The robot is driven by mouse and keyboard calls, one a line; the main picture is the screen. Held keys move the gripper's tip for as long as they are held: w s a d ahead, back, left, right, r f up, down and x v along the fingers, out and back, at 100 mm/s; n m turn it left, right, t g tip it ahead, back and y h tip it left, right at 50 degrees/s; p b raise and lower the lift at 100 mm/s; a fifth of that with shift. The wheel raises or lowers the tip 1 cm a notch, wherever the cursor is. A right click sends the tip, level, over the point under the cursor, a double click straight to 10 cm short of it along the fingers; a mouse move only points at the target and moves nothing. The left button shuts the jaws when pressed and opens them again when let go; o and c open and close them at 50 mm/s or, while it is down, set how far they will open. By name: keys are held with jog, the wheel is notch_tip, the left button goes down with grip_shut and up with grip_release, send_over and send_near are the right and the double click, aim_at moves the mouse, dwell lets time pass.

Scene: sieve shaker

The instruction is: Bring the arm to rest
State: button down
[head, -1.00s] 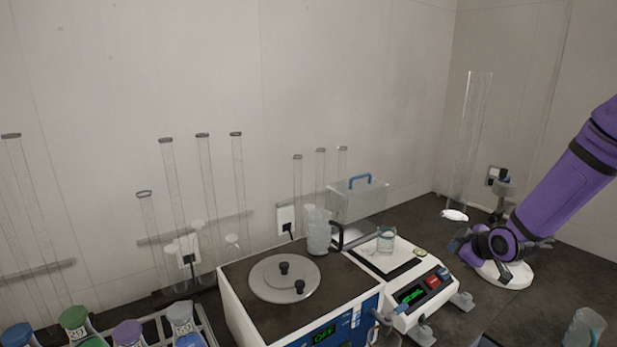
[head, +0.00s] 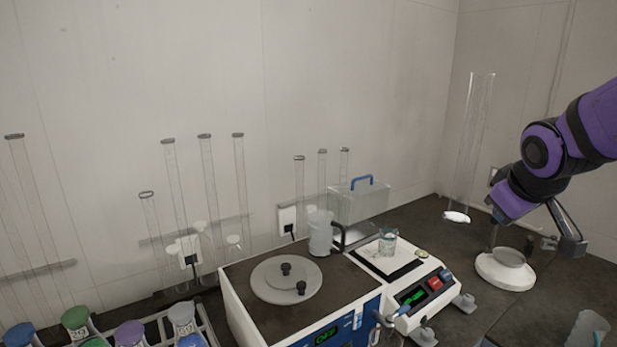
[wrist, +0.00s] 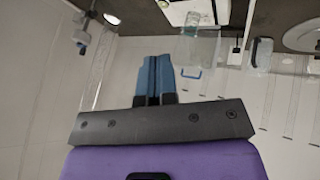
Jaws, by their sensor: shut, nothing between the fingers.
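My purple arm reaches in from the right edge of the head view, bent at a dark round joint, with its wrist raised above the bench at the right. My gripper shows in the wrist view (wrist: 154,68), its two blue fingers side by side and touching, with nothing between them. In the head view the fingertips are hard to make out. The white round base with a grey dish (head: 507,268) stands below my wrist, apart from it.
A white machine with a round lid (head: 286,281), a balance (head: 408,291) holding a small beaker (head: 387,242), and a clear box with a blue handle (head: 358,205) stand left of my arm. A tall clear cylinder (head: 474,150) stands close behind the wrist. Another clear vessel (head: 588,330) is at lower right.

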jog(key=s+a+r+m+y, duration=0.1)
jog(key=s+a+r+m, duration=0.1)
jog(key=s, duration=0.7)
jog(key=s+a+r+m+g+y, duration=0.1)
jog(key=s+a+r+m, duration=0.1)
jog(key=s, duration=0.7)
jog(key=shift+r+g, duration=0.3)
jog(key=shift+r, duration=0.05)
jog(key=c, duration=1.8)
grip_release()
jog(key=shift+w+a, duration=0.1)
jog(key=shift+c, duration=0.2)
